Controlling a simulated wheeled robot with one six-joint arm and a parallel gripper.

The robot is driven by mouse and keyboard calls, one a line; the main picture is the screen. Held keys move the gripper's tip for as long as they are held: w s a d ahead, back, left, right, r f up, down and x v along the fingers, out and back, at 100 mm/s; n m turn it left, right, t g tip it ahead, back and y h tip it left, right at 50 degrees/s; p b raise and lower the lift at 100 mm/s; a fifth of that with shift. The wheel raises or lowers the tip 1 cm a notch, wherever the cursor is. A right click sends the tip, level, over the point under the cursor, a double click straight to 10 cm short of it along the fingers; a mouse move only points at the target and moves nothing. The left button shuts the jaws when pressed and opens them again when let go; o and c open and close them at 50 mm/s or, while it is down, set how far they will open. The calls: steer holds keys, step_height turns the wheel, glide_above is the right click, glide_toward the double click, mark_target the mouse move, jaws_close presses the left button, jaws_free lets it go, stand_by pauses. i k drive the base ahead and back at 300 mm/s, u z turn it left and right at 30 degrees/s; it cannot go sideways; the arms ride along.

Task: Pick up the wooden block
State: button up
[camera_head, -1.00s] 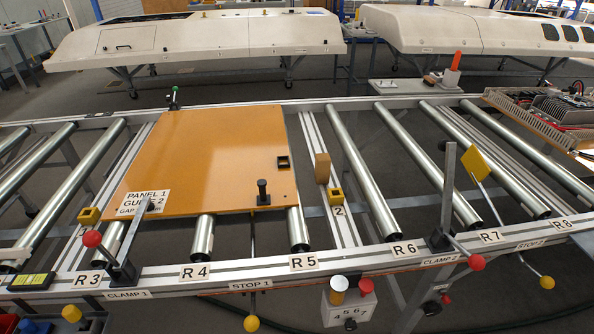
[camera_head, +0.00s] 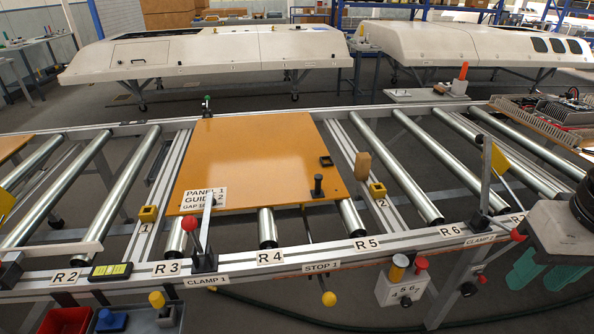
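The wooden block (camera_head: 362,165) is a small tan block standing at the inner edge of the double aluminium rail, just behind the yellow guide marked 2 (camera_head: 378,190). It is to the right of the large orange-brown panel (camera_head: 255,150) and apart from it. My gripper (camera_head: 542,268) is at the right edge, partly cut off by the frame. It has a grey body and green fingers pointing down. The fingers look spread, with nothing seen between them. It is well right of the block and nearer the camera, away from it.
Metal rollers (camera_head: 408,175) lie on both sides of the panel. Clamp 1 (camera_head: 195,240) with a red knob and clamp 2 (camera_head: 487,185) stand up from the front rail. A black post (camera_head: 318,185) stands on the panel. Electronics (camera_head: 560,115) sit at the right back.

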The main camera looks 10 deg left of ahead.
mark_target(363, 162)
steer(key=u, duration=0.15)
steer(key=i, duration=1)
